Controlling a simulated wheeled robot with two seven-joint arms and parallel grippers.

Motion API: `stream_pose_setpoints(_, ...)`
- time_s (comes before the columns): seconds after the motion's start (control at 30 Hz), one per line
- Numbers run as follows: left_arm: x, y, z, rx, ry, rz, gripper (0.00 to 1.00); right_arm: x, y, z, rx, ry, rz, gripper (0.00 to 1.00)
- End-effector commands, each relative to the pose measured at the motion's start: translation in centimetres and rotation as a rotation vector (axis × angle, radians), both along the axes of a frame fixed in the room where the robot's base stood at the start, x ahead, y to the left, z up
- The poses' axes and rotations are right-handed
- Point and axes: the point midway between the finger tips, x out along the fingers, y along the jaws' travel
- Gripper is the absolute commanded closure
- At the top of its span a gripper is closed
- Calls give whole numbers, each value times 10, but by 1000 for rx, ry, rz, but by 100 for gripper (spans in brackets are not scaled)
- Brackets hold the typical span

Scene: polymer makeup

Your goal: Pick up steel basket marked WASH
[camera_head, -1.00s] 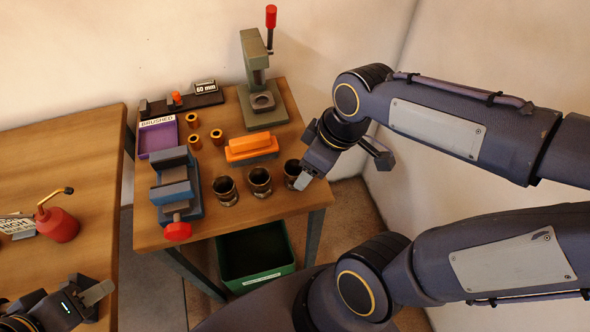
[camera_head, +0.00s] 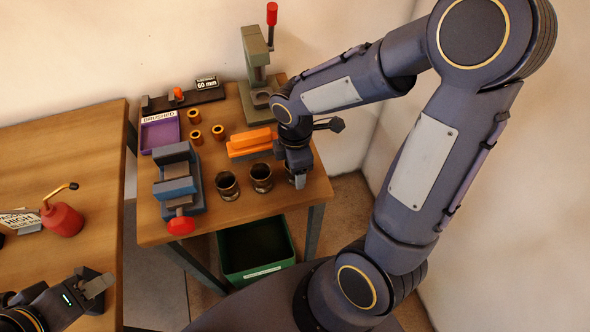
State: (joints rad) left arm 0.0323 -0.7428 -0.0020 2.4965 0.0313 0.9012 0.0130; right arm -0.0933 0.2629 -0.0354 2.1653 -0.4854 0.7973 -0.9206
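I see no steel basket marked WASH in the head view. My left gripper (camera_head: 96,284) is low at the left, over the front of the left table, with nothing seen in it; its finger gap is unclear. My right gripper (camera_head: 299,180) points down at the right dark metal cup (camera_head: 291,174) on the small table and covers most of it. I cannot tell whether its fingers are around the cup or just above it. Two more dark cups (camera_head: 227,187) (camera_head: 261,179) stand to its left.
The small table (camera_head: 250,208) bears a blue vise (camera_head: 176,183), a purple BRUSHED tray (camera_head: 160,133), an orange block (camera_head: 249,140), brass bushings (camera_head: 194,116) and a green press (camera_head: 256,60). A green bin (camera_head: 262,273) is below. A red oil can (camera_head: 63,219) stands on the left table.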

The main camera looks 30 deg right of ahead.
Motion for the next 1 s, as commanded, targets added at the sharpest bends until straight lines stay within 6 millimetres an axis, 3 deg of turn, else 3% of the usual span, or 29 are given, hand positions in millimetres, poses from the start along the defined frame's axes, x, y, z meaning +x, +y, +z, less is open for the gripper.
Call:
stream_pose_setpoints(0.3, 0, 0, -1, 0, 0, 0, 64, 0, 0, -7, 0, -1, -2, 34)
stream_pose_setpoints(0.67, 0, 0, -1, 0, 0, 0, 64, 0, 0, -7, 1, -1, -2, 82)
stream_pose_setpoints(1.0, 0, 0, 0, 0, 0, 0, 64, 1, 0, -3, 0, -3, -2, 84)
